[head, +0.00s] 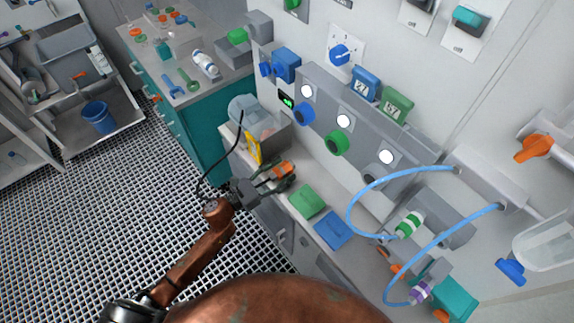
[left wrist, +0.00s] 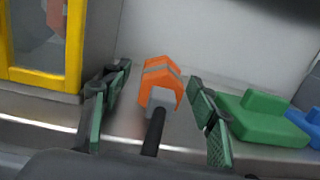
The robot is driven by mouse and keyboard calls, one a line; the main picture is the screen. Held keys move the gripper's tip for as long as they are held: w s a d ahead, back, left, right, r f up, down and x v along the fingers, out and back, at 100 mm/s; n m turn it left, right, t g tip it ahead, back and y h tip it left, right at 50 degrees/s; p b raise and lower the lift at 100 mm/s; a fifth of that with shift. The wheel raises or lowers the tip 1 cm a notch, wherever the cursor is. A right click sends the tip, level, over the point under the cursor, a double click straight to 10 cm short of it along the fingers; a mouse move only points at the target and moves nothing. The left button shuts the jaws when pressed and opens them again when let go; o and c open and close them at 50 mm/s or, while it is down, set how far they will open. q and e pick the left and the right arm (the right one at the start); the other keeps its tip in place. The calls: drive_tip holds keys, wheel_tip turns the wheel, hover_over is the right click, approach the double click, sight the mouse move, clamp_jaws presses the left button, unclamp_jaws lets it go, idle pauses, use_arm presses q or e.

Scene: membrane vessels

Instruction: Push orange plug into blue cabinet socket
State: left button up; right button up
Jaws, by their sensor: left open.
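The orange plug (head: 284,169) lies on the narrow grey ledge below the wall cabinet. In the left wrist view the plug (left wrist: 159,80) has a grey band and grey rear part, with a black cable running toward the camera. My left gripper (head: 276,181) is open at the plug. Its two green-padded fingers (left wrist: 158,104) stand on either side of it, with gaps visible. A blue block fitting (head: 287,64) and a blue round fitting (head: 304,113) are on the cabinet; I cannot tell which is the socket. My right gripper is not in view.
A yellow-framed item (head: 253,148) stands left of the plug, beside a clear container (head: 245,108). A green block (head: 306,201) and blue block (head: 333,229) lie to its right. Light blue hoses (head: 372,185) loop farther right. A teal counter (head: 192,112) is at left.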

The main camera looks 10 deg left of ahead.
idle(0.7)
use_arm(q)
clamp_jaws()
idle(0.6)
drive_tip(key=shift+s+a, duration=0.1)
